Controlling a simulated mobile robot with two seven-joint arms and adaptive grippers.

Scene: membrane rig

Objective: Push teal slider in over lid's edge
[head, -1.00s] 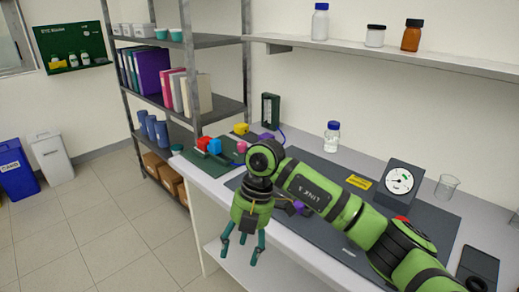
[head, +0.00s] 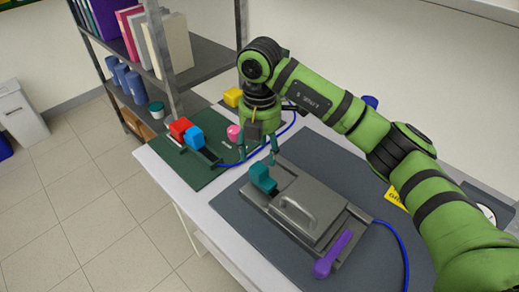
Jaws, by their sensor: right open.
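The grey rig lies on the dark mat, with a flat lid (head: 318,203) that has a raised handle. The teal slider (head: 262,178) is a blocky piece at the rig's left end, beside the lid's edge. From this angle I cannot tell whether any of it lies over that edge. My right gripper (head: 258,154) points down just behind the slider, open and empty, its fingers spread. It looks apart from the slider, though the exact gap is hard to judge. My left gripper is not in view.
A purple lever (head: 333,256) sits at the rig's near right corner. Blue tubing (head: 400,255) runs from the rig's right side. A green board (head: 205,172) at left holds red and blue blocks (head: 186,132). The mat's near left is clear.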

